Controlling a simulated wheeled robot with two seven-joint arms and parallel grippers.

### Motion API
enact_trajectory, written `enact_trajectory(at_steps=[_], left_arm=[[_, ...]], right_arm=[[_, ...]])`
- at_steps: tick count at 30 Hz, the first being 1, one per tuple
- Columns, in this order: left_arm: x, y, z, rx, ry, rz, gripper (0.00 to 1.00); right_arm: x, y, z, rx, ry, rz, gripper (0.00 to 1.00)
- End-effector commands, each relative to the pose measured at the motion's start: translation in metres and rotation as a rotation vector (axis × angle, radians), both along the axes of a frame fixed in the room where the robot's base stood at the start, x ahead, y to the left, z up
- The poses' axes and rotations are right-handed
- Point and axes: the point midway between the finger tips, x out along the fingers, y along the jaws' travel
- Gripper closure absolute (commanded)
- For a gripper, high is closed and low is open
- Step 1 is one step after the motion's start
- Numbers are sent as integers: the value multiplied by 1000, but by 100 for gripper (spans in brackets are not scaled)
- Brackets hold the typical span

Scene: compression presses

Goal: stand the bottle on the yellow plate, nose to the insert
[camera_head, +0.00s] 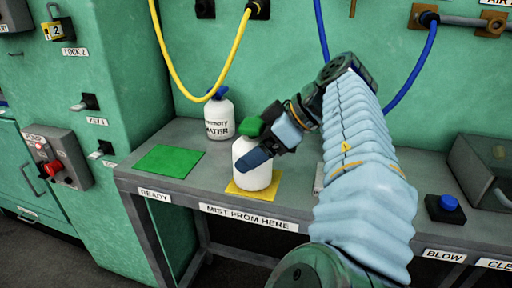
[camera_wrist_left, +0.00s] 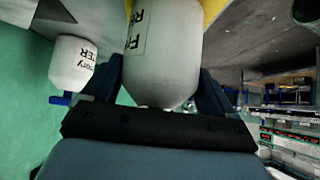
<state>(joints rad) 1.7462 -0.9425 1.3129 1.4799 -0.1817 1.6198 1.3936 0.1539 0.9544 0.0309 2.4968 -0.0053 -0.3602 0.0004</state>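A white bottle with a green top (camera_head: 257,178) is upright at the yellow plate (camera_head: 268,196) on the bench; whether its base rests on the plate is hard to tell. My left gripper (camera_head: 255,157) reaches in from the right at the bottle's upper body. I cannot make out the insert. My right gripper is out of view.
A second white bottle labelled WATER (camera_head: 219,120) stands behind, to the left. A green plate (camera_head: 168,161) lies at left. A yellow hose (camera_head: 200,98) hangs above. A blue button box (camera_head: 446,208) and a metal bin (camera_head: 484,170) are at right.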

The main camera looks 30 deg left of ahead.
Motion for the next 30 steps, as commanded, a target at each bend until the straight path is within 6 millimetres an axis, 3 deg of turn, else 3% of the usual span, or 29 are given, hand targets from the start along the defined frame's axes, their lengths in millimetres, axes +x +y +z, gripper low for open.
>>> enact_trajectory(at_steps=[2, 10, 22, 30], left_arm=[[0, 0, 0, 0, 0, 0, 0], [0, 0, 4, 0, 0, 0, 0], [11, -43, 48, 1, 0, 1, 0], [12, -51, 55, 0, 2, 2, 0]], right_arm=[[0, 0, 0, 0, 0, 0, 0], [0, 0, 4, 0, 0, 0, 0], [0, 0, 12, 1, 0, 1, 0], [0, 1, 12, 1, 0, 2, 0]])
